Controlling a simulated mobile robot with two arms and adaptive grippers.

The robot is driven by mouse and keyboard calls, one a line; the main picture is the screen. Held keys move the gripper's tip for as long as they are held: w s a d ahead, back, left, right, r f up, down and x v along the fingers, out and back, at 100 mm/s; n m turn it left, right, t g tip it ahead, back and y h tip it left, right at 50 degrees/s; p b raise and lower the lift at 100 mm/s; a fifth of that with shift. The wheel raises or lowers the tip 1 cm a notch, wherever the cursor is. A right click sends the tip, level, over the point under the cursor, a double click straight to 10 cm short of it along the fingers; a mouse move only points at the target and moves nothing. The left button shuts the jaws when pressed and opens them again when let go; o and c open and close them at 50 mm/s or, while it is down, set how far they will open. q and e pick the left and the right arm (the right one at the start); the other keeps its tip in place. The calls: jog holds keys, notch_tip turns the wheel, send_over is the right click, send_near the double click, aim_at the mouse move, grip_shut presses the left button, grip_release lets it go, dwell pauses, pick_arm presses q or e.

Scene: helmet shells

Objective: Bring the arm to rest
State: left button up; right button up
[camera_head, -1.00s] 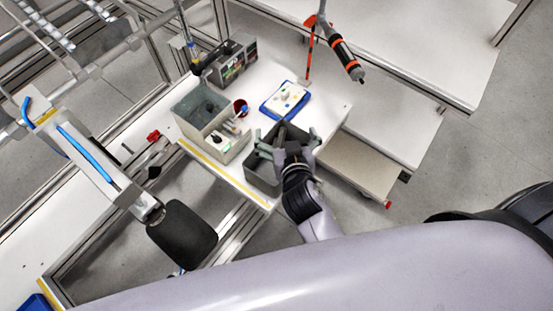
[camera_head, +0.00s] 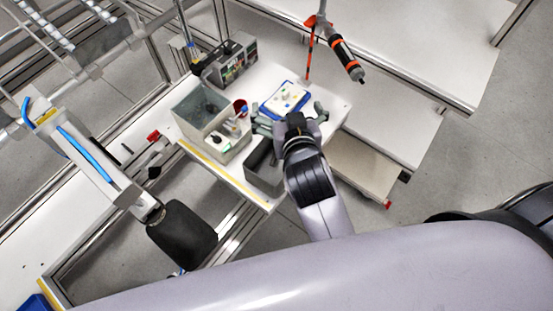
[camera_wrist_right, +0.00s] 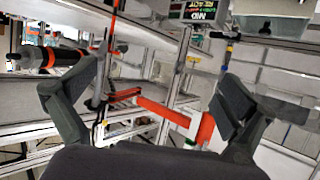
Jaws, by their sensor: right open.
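My right gripper (camera_head: 290,116) is open over the white table (camera_head: 220,172). In the head view it is in front of the blue-edged tray and partly covers the grey bin. In the right wrist view its two fingers (camera_wrist_right: 158,100) stand wide apart with nothing between them. My left gripper cannot be made out in the head view.
A grey bin (camera_head: 258,172), a box with compartments (camera_head: 203,104), a blue-edged tray (camera_head: 284,97) and a control unit (camera_head: 232,64) stand on the table. An orange-and-black tool (camera_head: 346,58) hangs above. Floor shows at the right (camera_head: 455,150).

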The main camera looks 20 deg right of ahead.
dwell(0.3)
jog(key=s+d+f+n+g+y, duration=0.15)
jog(key=s+d+f+g, duration=0.3)
jog(key=s+f, duration=0.45)
jog(key=s+d+f+n+g, duration=0.25)
jog(key=s+f+g, duration=0.35)
jog(key=s, duration=0.4)
notch_tip(320, 180, down, 30)
jog(key=s+f+b, duration=0.1)
jog(key=s+b, duration=0.1)
jog(key=b, duration=0.2)
pick_arm(q)
notch_tip(320, 180, down, 8)
jog(key=b, duration=0.3)
jog(key=shift+r, duration=0.25)
pick_arm(e)
jog(key=s+d+f+g, duration=0.2)
jog(key=s+d+f, duration=0.1)
jog(key=s+f, duration=1.3)
notch_tip(320, 180, down, 2)
jog(key=shift+s+d, duration=0.15)
